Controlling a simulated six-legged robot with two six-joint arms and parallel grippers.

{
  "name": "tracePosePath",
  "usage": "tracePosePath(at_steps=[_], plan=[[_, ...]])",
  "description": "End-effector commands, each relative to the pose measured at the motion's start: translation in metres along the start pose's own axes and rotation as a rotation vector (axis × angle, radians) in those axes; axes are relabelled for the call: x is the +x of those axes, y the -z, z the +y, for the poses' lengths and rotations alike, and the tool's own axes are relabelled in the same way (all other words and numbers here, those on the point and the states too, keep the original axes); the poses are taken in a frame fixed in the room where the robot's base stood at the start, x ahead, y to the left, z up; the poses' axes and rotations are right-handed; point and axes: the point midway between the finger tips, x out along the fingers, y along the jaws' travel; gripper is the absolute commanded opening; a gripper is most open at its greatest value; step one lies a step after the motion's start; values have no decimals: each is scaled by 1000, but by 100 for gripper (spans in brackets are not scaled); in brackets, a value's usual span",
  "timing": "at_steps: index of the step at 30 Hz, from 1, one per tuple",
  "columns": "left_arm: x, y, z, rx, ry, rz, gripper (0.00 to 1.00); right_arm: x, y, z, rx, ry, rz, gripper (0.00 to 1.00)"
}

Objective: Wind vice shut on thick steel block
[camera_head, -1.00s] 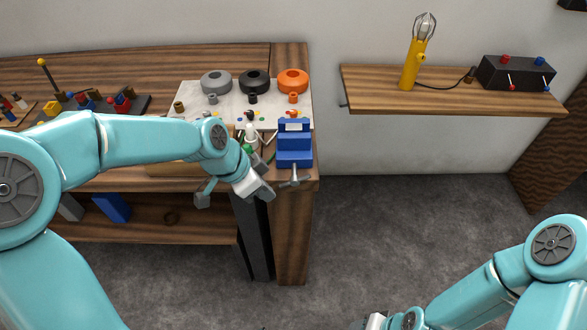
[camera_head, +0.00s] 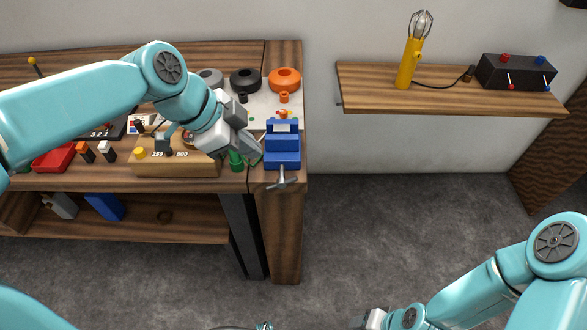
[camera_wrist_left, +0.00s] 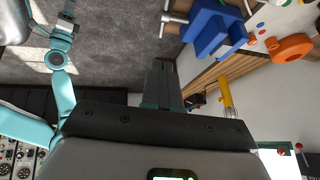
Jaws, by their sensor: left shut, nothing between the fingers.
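The blue vice (camera_head: 282,157) stands at the right front corner of the bench, with its grey handle (camera_head: 282,181) sticking out over the front edge. The vice also shows at the top of the left wrist view (camera_wrist_left: 208,32), with the handle (camera_wrist_left: 174,18) beside it. A small pale patch shows at its top; I cannot tell whether this is the steel block. My left gripper (camera_head: 253,149) is shut and empty, just left of the vice and apart from the handle. Its fingers show in the left wrist view (camera_wrist_left: 162,85). My right gripper (camera_head: 374,320) is mostly cut off at the bottom edge.
Grey, black and orange (camera_head: 284,79) rings stand behind the vice on a white board. A wooden box (camera_head: 175,166) and a green item (camera_head: 236,159) are left of it. A wall shelf (camera_head: 450,98) holds a yellow lamp (camera_head: 409,66) and black box (camera_head: 514,73). The floor in front is clear.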

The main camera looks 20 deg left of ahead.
Motion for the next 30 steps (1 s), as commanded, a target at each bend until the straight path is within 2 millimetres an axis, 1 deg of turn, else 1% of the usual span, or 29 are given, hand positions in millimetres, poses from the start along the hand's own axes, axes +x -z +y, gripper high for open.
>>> tracePosePath(at_steps=[2,5,8,18,21,24,27,30], plan=[[-5,1,0,15,3,3,0,0,0,0,0,0,0,53],[1,0,1,20,-1,3,0,0,0,0,0,0,0,53],[16,-2,2,18,-4,2,0,0,0,0,0,0,0,53],[88,-2,3,19,-4,2,0,-2,0,-1,0,0,0,53],[106,-1,2,18,-3,2,0,-4,0,-2,0,0,0,53],[120,-1,2,17,-2,3,0,-6,0,-2,0,0,0,53],[128,0,1,17,0,3,0,-6,0,-2,0,0,0,53],[132,0,1,18,1,3,0,-6,0,-2,0,0,0,53]])
